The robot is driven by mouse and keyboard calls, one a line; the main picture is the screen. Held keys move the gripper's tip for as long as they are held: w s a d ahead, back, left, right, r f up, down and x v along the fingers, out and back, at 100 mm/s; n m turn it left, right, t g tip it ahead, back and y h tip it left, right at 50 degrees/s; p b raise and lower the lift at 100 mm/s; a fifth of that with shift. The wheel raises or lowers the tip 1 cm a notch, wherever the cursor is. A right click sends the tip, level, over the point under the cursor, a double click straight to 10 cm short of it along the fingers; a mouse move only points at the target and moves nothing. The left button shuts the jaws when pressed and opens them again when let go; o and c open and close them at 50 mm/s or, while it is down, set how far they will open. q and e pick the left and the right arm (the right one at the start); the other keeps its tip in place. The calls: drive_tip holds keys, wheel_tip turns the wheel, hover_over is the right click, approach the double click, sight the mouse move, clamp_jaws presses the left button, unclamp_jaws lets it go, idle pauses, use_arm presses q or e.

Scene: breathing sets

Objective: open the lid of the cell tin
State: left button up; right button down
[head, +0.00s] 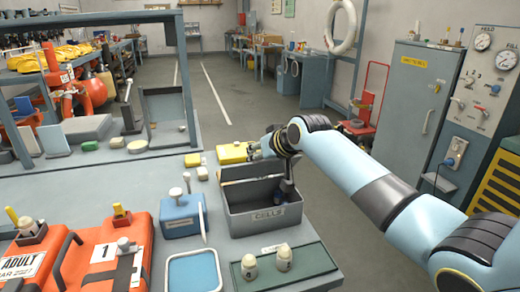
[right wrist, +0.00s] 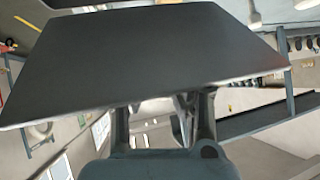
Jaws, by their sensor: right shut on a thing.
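The cell tin (head: 268,222) is a grey box marked "CELLS" near the right end of the bench in the head view. Its top is uncovered and its dark inside shows. The lid (right wrist: 160,60) is a broad dark grey plate filling the upper part of the right wrist view. My right gripper (head: 259,150) is at the tin's back edge in the head view. Its fingers (right wrist: 168,118) are shut at the lid's near edge in the right wrist view; the exact contact is partly hidden. My left gripper is not in view.
A yellow box (head: 232,153) stands behind the tin. A blue box with a knob (head: 181,216) is to its left. A green tray (head: 305,264) with two pale domed pieces and a blue tray (head: 194,272) lie in front. Orange cases (head: 98,255) fill the front left.

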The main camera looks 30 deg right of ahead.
drive_tip(key=shift+w+d+r, duration=0.3)
drive_tip(key=shift+w+r, duration=0.5)
drive_tip(key=shift+r, duration=0.05)
drive_tip(key=shift+w+d+r, duration=0.15)
drive_tip(key=shift+w+r, duration=0.05)
drive_tip(key=shift+w, duration=0.2)
drive_tip(key=shift+w+d+r, duration=0.15)
drive_tip(key=shift+w, duration=0.2)
drive_tip(key=shift+f, duration=0.15)
drive_tip(key=c, duration=1.7)
unclamp_jaws()
drive_tip(key=o, duration=0.6)
drive_tip(key=shift+w+f, duration=0.1)
drive_tip(key=shift+f, duration=0.25)
drive_tip(key=shift+o, duration=0.2)
drive_tip(key=a+v, duration=0.1)
drive_tip(key=v, duration=1.1)
drive_tip(key=shift+d+r, duration=0.15)
drive_tip(key=shift+d, duration=0.25)
